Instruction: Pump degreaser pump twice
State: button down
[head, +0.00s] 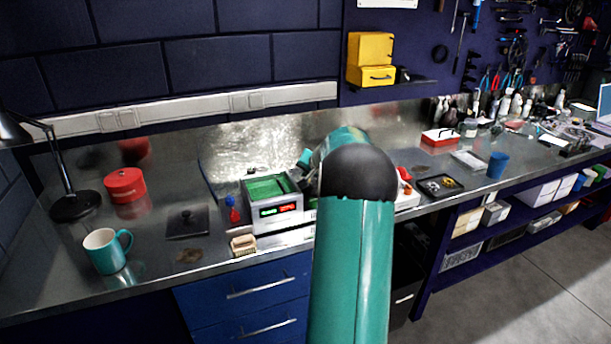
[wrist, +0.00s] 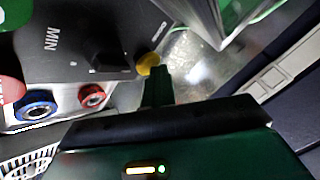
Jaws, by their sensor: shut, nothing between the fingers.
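My gripper (wrist: 158,88) is shut and empty. In the wrist view its fingertips are right beside a small yellow knob (wrist: 148,64) on a dark grey panel (wrist: 60,55) marked MIN; I cannot tell whether they touch. The panel also has a blue-ringed socket (wrist: 37,110) and a red-ringed socket (wrist: 92,96). No part is clearly readable as the degreaser pump. In the head view my teal arm hides the gripper and much of the bench centre. A small red and blue bottle (head: 232,212) stands left of a box with a green inside and lit display (head: 278,211).
The steel bench (head: 160,270) carries a teal mug (head: 106,251), a red tin (head: 125,186), a dark plate (head: 187,223) and a brush (head: 243,244) on the left. A black tray (head: 440,196) and blue cup (head: 497,165) stand right of my arm. A lamp (head: 64,185) stands far left.

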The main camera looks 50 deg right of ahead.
jog(key=shift+s+a+f, duration=0.1)
jog(key=shift+f, duration=0.25)
jog(key=shift+r, duration=3.25)
